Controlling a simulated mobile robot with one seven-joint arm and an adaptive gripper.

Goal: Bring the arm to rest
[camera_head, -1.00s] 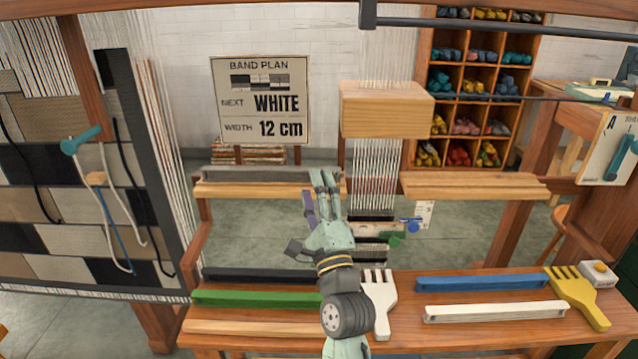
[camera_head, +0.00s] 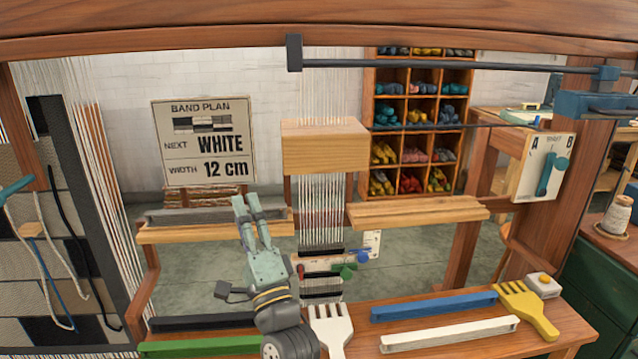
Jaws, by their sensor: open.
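My gripper (camera_head: 245,205) is in the left-middle of the head view, fingers pointing up and away. Its two fingers stand slightly apart with nothing between them. The fingertips overlap, in the picture, the right part of a wooden ledge (camera_head: 180,236) with a grey bar (camera_head: 195,216) on it; I cannot tell the gap in depth. My wrist passes in front of the bench, between a black bar (camera_head: 200,321) and a white comb (camera_head: 331,328).
The wooden bench (camera_head: 365,333) bears a green bar (camera_head: 195,345), a blue bar (camera_head: 433,306), a white bar (camera_head: 450,335) and a yellow comb (camera_head: 527,308). A dial panel (camera_head: 540,168) is at right.

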